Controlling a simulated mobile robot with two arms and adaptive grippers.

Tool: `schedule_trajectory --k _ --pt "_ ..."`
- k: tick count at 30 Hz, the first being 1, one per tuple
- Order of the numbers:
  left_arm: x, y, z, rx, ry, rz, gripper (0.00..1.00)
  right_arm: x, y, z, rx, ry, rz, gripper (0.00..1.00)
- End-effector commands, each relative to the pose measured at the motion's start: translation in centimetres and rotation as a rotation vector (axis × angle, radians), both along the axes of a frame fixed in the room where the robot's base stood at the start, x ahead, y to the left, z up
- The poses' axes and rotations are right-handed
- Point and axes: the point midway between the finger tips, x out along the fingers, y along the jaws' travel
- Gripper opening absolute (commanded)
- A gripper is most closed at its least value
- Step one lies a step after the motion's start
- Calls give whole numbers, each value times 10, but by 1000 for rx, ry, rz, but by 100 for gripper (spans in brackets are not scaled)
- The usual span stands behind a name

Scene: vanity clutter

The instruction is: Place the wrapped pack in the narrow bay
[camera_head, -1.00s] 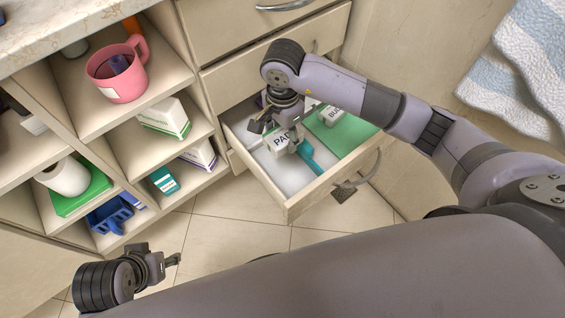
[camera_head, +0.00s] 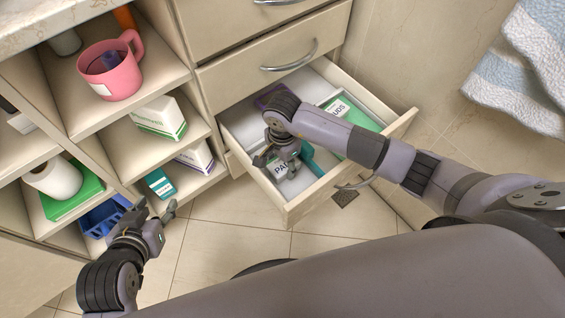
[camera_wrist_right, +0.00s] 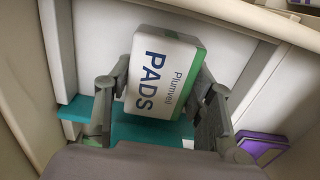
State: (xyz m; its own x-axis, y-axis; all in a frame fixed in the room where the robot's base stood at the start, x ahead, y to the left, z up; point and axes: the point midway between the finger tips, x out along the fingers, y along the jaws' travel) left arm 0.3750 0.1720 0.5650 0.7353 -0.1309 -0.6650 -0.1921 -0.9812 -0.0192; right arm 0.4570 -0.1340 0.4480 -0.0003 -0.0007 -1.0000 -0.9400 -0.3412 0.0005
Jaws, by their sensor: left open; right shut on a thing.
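The wrapped pack, a white block with a green edge marked "Plumvel PADS" (camera_wrist_right: 163,72), is held between the fingers of my right gripper (camera_wrist_right: 160,100). In the head view the pack (camera_head: 281,168) is partly hidden by my right gripper (camera_head: 277,162). It is inside the open drawer (camera_head: 291,209), near the front left part. A divider (camera_wrist_right: 64,45) runs along the left in the wrist view. Which bay is the narrow one, and whether the pack touches the floor, I cannot tell. My left gripper (camera_head: 155,208) is open and empty, in front of the lower shelves.
A teal item (camera_head: 310,160) lies beside the pack and shows behind it in the wrist view (camera_wrist_right: 150,130). A purple item (camera_head: 268,97) lies at the drawer's back. A green box (camera_head: 350,112) fills the right side. Shelves with a pink mug (camera_head: 110,72) stand left.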

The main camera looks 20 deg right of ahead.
Motion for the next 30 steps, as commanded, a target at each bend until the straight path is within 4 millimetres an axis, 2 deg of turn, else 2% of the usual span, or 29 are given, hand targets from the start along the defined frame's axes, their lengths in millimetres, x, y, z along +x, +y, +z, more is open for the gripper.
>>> schedule_trajectory --k 17,18,26,30 --pt "7 -2 6 -9 -47 -2 45 1 0 -2 0 -1 -1 15" --pt "9 -3 7 -10 -53 -2 45 0 0 -2 0 -1 -1 51" --pt "9 -3 8 -12 -56 -3 45 0 0 -2 0 0 -1 68" --pt "9 -3 7 -11 -53 -3 45 0 0 -2 0 -1 -1 69"
